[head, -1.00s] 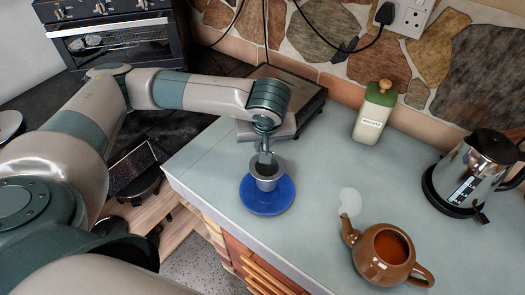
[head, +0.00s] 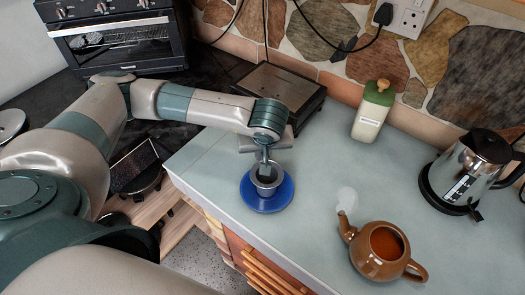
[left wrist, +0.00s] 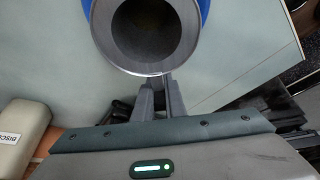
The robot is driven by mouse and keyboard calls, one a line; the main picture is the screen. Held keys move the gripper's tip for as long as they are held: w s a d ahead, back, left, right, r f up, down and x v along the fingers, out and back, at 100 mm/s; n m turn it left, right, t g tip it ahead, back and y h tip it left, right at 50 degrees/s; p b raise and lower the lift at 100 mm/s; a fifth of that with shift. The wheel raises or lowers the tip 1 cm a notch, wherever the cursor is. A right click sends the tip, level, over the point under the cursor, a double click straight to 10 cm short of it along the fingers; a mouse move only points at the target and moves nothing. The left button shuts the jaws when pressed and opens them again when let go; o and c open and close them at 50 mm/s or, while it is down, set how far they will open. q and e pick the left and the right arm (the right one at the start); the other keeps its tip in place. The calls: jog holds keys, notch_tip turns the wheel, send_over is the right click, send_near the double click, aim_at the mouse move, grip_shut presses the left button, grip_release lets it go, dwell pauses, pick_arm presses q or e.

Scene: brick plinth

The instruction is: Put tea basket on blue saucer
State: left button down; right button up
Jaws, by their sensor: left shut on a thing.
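The tea basket (head: 266,185) is a small grey metal cup with a dark inside. It is upright over the middle of the blue saucer (head: 284,196), which lies on the counter. I cannot tell whether its base touches the saucer. My left gripper (head: 265,166) is shut on the basket's rim at its far side. In the left wrist view the basket's round mouth (left wrist: 146,35) fills the top, with the fingers (left wrist: 160,95) at its rim and blue saucer edges (left wrist: 87,10) beside it. My right gripper is not in view.
A brown teapot (head: 355,265) with orange-brown liquid stands at the front right, a pale patch (head: 347,198) by its spout. A steel kettle (head: 465,178) stands at right. A green-topped biscuit jar (head: 372,112) and a dark flat appliance (head: 285,88) stand behind. The counter between is clear.

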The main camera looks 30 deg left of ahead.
pick_arm(q)
jog(key=shift+f, duration=0.15)
jog(key=c, duration=1.8)
grip_release()
jog(key=shift+r, duration=0.25)
jog(key=shift+s+d+r, duration=0.1)
jog(key=shift+r, duration=0.05)
jog(key=b+v, duration=0.4)
jog(key=v, duration=0.5)
jog(key=shift+r, duration=0.4)
jog(key=shift+v, duration=0.9)
jog(key=shift+s, duration=0.1)
